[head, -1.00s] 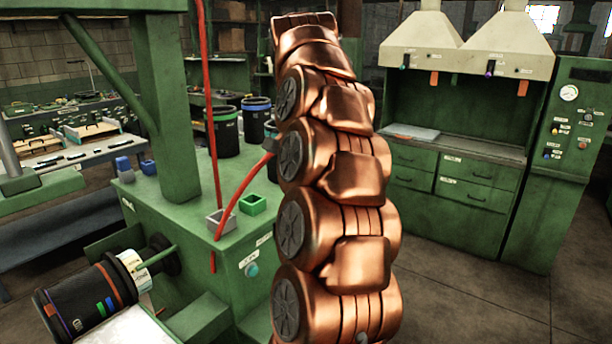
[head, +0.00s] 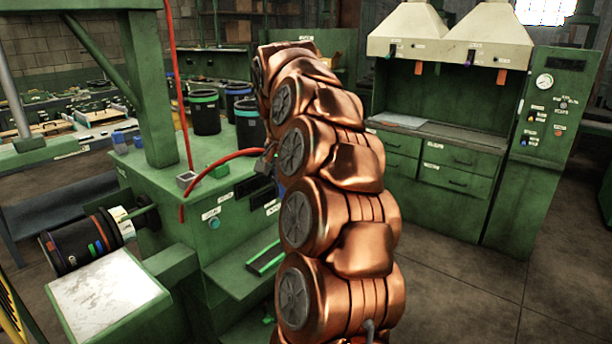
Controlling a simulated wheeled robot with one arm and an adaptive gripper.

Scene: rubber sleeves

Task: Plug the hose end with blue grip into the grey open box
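The grey open box (head: 186,180) stands on the top of the green machine, near its front edge. A red hose (head: 228,160) curves up from the machine's front edge and runs right to my gripper (head: 265,160). Only a dark grey part of my gripper shows beside my copper-coloured arm; its fingers are hidden. A small blue patch (head: 281,188) shows at the arm's edge just below the gripper; I cannot tell whether it is the hose's blue grip. My gripper is to the right of the grey box and apart from it.
A red line (head: 178,85) hangs from above behind the grey box. Black drums with coloured bands (head: 204,112) stand behind. A green post (head: 150,90) rises at the left. Open floor lies at the right.

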